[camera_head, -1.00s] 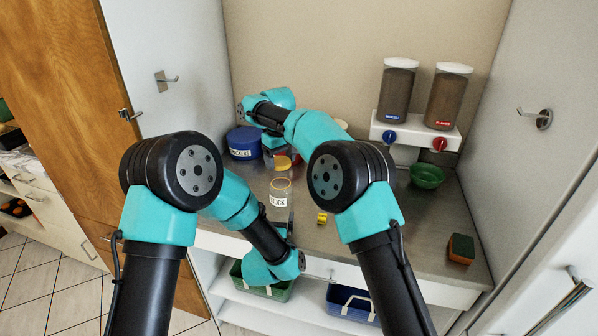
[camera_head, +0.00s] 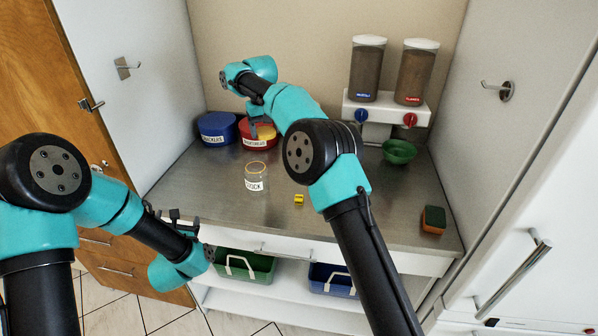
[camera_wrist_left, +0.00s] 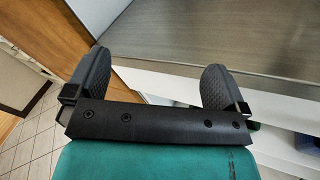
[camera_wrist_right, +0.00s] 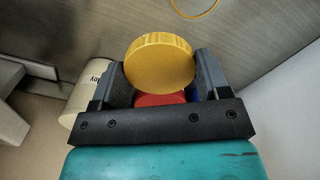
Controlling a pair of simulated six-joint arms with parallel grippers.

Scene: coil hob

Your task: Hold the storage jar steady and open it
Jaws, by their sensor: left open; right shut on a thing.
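The storage jar (camera_head: 256,180) is a clear glass jar with a white label reading roughly "STOCK". It stands upright on the steel worktop, with its mouth uncovered. The round yellow lid (camera_wrist_right: 158,65) is between the fingers of my right gripper (camera_wrist_right: 155,75), which is shut on it. In the head view the lid (camera_head: 268,131) shows in front of the red tin, behind the jar and apart from it. My left gripper (camera_head: 184,217) is open and empty at the worktop's front edge, left of the jar and not touching it.
A blue tin (camera_head: 217,128) and a red tin (camera_head: 256,142) stand at the back left. A small yellow object (camera_head: 299,200), a green bowl (camera_head: 398,152) and a sponge (camera_head: 433,219) lie to the right. Two dispensers (camera_head: 368,70) hang at the back. The worktop around the jar is mostly clear.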

